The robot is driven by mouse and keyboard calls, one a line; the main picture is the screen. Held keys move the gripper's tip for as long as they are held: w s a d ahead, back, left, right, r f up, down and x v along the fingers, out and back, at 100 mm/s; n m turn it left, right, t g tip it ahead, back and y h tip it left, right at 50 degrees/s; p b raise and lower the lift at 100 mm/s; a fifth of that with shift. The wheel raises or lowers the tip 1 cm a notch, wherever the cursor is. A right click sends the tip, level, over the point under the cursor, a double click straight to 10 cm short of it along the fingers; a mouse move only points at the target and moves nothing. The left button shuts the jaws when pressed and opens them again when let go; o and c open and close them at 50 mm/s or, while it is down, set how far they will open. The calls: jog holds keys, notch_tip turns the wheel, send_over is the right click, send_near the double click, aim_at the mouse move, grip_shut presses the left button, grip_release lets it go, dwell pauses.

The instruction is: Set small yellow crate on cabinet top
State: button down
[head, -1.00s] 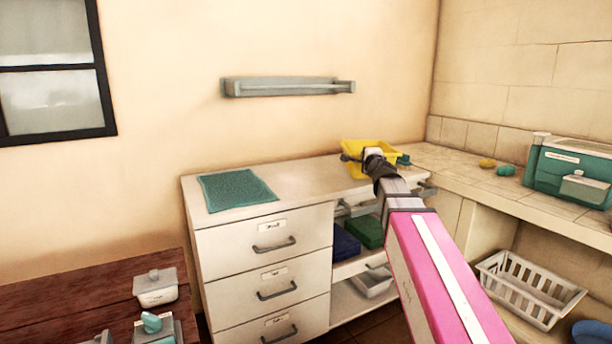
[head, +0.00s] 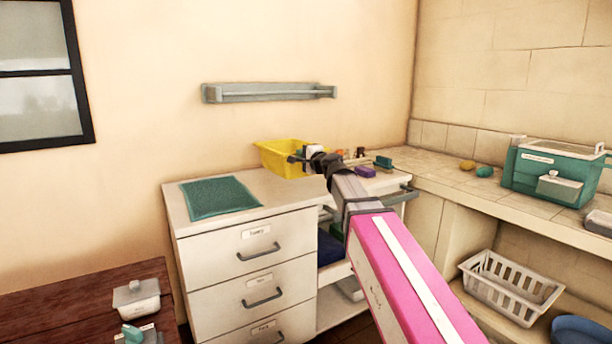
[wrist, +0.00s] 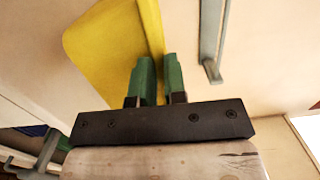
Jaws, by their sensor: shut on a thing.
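The small yellow crate (head: 275,160) is over the back part of the white cabinet top (head: 248,190), near the wall. I cannot tell whether its base touches the surface. My gripper (head: 300,158) is at the crate's right side in the head view. In the wrist view, the green fingers (wrist: 156,78) are shut on the wall of the yellow crate (wrist: 100,50). My dark wrist partly hides the crate's right end.
A teal mat (head: 220,198) lies on the cabinet top's left part. A purple block (head: 365,172) and a green item (head: 383,162) stand to the right. A rail (head: 268,92) is on the wall above. Bare top lies between mat and crate.

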jog(key=w+d+f, duration=0.1)
jog(key=w, duration=0.1)
jog(key=w+d+f, duration=0.1)
jog(key=w+f, duration=0.1)
jog(key=w+d+f, duration=0.1)
jog(key=w, duration=0.2)
jog(key=shift+f, duration=2.3)
jog(key=c, duration=1.2)
grip_release()
jog(key=shift+o, duration=0.2)
